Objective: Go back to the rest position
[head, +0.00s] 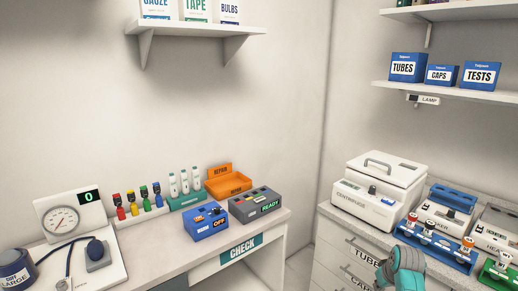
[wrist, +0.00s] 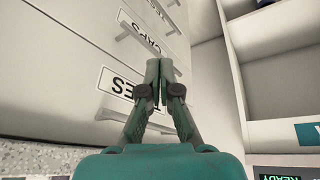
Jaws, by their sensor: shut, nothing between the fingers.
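My gripper shows in the wrist view (wrist: 160,66) with its two grey-green fingers together and nothing between them. It is in front of the white drawers (wrist: 65,75), whose labels appear upside down. In the head view, part of my teal arm (head: 407,264) shows at the bottom right, in front of the drawer cabinet (head: 335,256). The fingertips cannot be made out clearly there. I cannot tell whether the fingers touch a drawer.
A centrifuge (head: 365,205) and tube racks (head: 434,243) stand on the right counter, close to my arm. The left counter holds a blue box marked OFF (head: 205,222), a grey box marked READY (head: 255,205) and an orange tray (head: 229,184). A gap separates the counters.

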